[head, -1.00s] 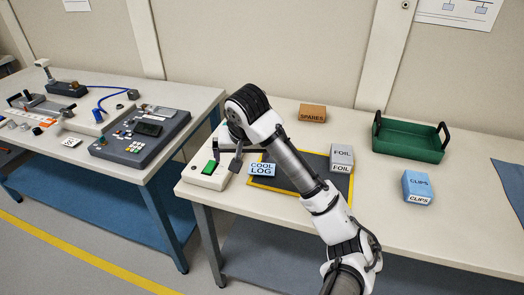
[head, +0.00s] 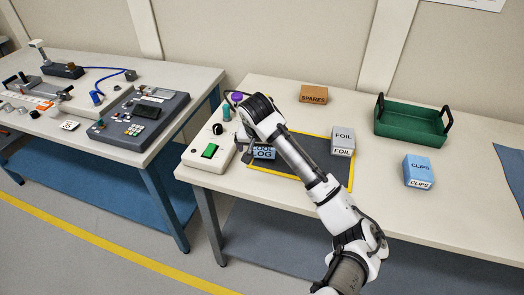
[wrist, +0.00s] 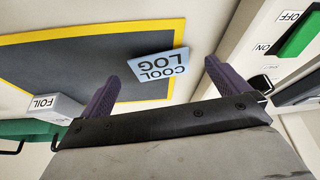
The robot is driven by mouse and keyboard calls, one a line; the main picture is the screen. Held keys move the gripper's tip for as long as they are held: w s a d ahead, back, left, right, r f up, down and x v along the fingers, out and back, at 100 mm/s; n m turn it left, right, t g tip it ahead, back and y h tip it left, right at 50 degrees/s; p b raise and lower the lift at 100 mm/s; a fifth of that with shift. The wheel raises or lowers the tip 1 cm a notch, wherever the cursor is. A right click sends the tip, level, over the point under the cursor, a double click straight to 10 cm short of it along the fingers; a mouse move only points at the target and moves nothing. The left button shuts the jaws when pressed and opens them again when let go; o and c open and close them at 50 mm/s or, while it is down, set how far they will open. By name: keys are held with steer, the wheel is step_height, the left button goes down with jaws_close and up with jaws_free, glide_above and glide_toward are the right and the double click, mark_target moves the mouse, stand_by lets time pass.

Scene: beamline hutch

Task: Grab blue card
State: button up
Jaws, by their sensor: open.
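The blue card (head: 264,153), lettered COOL LOG, stands tilted near the left edge of the dark yellow-bordered mat (head: 311,158). In the head view my arm's end covers part of it. In the wrist view the card (wrist: 160,68) shows ahead, in the gap between the two fingertips. My gripper (wrist: 163,75) is open with nothing held. I cannot tell whether the fingertips reach past the card's edge.
A control box with a green button (head: 209,150) sits just left of the card. A grey FOIL box (head: 343,140) stands on the mat's right side. Farther off are a SPARES box (head: 313,94), a green tray (head: 408,128) and a blue CLIPS box (head: 418,170).

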mark_target(262, 153)
steer(key=shift+x, duration=1.65)
steer(key=shift+w+d+r, duration=0.1)
steer(key=c, duration=1)
steer(key=shift+r, duration=0.15)
